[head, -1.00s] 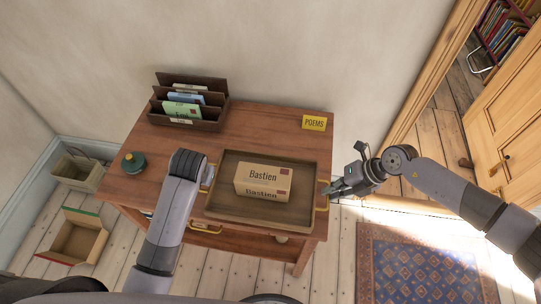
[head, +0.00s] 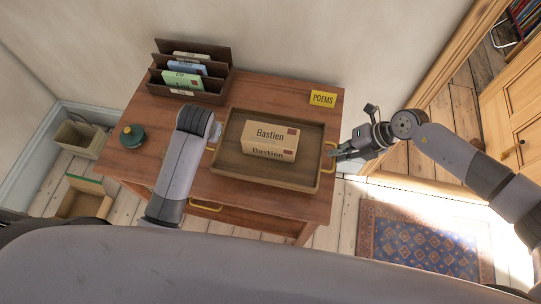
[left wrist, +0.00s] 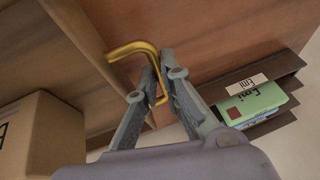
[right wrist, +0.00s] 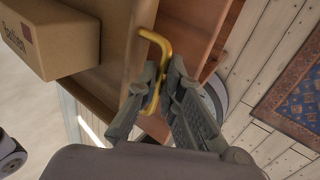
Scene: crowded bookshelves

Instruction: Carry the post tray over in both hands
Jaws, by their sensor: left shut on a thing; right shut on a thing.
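The post tray (head: 226,158) is brown and wooden, with a brass handle on each short side. A cardboard parcel marked "Bastien" (head: 270,140) lies in it. The tray is over the wooden desk (head: 180,170); whether it touches the top I cannot tell. My right gripper (head: 335,154) is shut on the right handle, also seen in the right wrist view (right wrist: 158,50). My left gripper (left wrist: 158,88) is shut on the left handle (left wrist: 130,49); in the head view my left forearm hides most of that grip.
A letter rack (head: 190,88) with several envelopes stands at the desk's back left. A green round object (head: 132,136) is at the left and a yellow "POEMS" sign (head: 322,99) at the back right. A basket (head: 80,137) and open box (head: 84,199) are on the floor.

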